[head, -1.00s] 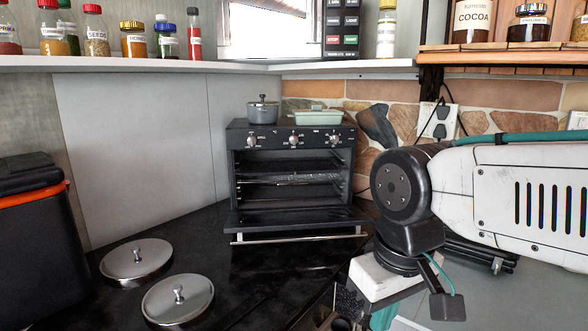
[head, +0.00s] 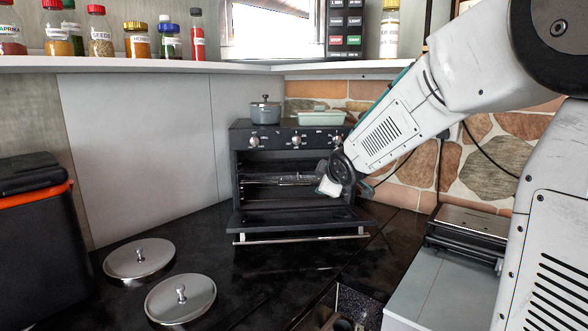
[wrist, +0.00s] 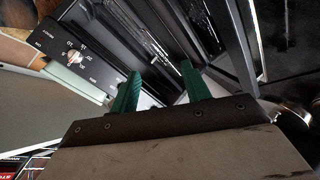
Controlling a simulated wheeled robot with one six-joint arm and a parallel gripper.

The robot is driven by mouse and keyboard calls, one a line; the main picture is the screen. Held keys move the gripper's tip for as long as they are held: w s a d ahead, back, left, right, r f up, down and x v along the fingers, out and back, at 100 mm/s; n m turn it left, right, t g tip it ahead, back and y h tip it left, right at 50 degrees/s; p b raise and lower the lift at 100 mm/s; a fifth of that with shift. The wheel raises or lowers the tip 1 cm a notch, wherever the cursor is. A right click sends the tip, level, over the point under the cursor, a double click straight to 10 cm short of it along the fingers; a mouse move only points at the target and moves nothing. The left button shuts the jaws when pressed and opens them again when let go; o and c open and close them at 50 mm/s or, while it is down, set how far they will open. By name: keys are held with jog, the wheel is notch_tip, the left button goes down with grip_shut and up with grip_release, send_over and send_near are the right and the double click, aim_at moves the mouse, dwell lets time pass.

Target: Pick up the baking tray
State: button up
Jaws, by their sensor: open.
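The black oven (head: 240,178) stands on the dark worktop with its door (head: 290,222) folded down. A flat metal tray or rack (head: 285,180) lies level inside the oven at mid-height; I cannot tell for sure which it is. My gripper (head: 328,186) is at the right side of the oven mouth, over the door, and its fingers are hardly visible in the head view. In the wrist view my gripper (wrist: 160,70) shows two green fingers, apart and empty, pointing at the oven interior beside the knob panel (wrist: 80,50).
A grey pot (head: 264,112) and a pale green dish (head: 320,118) stand on the oven top. Two round steel lids (head: 139,258) (head: 180,298) lie on the worktop at front left. A black bin (head: 38,240) stands at far left. The worktop before the oven is clear.

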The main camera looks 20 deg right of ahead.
aim_at(297, 172)
jog(key=w+f+n+t+y, duration=0.1)
jog(key=w+n+t+y, duration=0.1)
jog(key=w, duration=0.5)
jog(key=w+d+f+n+t+y, duration=0.1)
jog(key=w+f+n+t+y, duration=0.1)
jog(key=w+n, duration=0.3)
jog(key=w+f+n+t+y, duration=0.1)
jog(key=w+f+n+y, duration=0.1)
jog(key=w, duration=0.8)
jog(key=shift+d+n+t, duration=0.3)
jog(key=shift+n+t, duration=0.1)
jog(key=shift+n, duration=0.3)
grip_shut()
jog(key=shift+r, duration=0.1)
